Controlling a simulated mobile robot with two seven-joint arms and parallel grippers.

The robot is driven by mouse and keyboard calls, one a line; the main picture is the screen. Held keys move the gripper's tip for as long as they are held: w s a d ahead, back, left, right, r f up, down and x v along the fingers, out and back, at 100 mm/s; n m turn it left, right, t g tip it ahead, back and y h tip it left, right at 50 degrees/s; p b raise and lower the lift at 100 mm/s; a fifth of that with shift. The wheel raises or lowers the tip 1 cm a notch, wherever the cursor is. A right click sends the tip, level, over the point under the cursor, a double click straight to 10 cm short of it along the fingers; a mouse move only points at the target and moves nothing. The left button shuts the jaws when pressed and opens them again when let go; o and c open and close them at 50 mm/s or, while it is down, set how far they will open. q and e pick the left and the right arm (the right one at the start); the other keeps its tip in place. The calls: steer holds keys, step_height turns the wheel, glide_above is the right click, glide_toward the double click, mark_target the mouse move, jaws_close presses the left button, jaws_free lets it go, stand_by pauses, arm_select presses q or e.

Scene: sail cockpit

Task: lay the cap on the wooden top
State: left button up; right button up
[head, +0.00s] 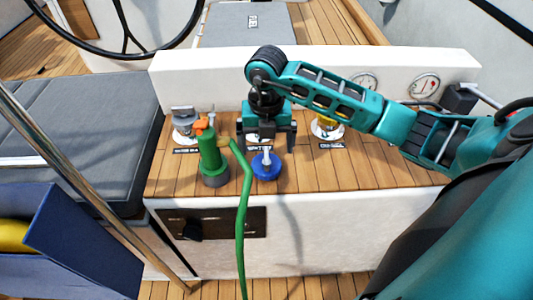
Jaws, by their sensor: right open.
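The blue cap (266,168), with a pale stem standing up from it, appears to rest on the wooden top (390,172) near its front edge. My right gripper (266,144) points down just above and behind the cap. Its two dark fingers are spread apart, with the pale stem showing between them. I cannot tell whether a finger touches the stem. The wooden top is a planked ledge on a white console. The labelled spot behind the cap is mostly hidden by the gripper. My left gripper is not in view.
A green nozzle (212,155) with an orange lever stands just left of the cap; its green hose (244,210) hangs over the front edge. A metal fitting (183,122) is at left, a yellow-topped one (327,126) at right. The wood on the right is clear.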

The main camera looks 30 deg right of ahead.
step_height(320, 180, up, 6)
stand_by(0.6)
steer(key=shift+s, duration=0.1)
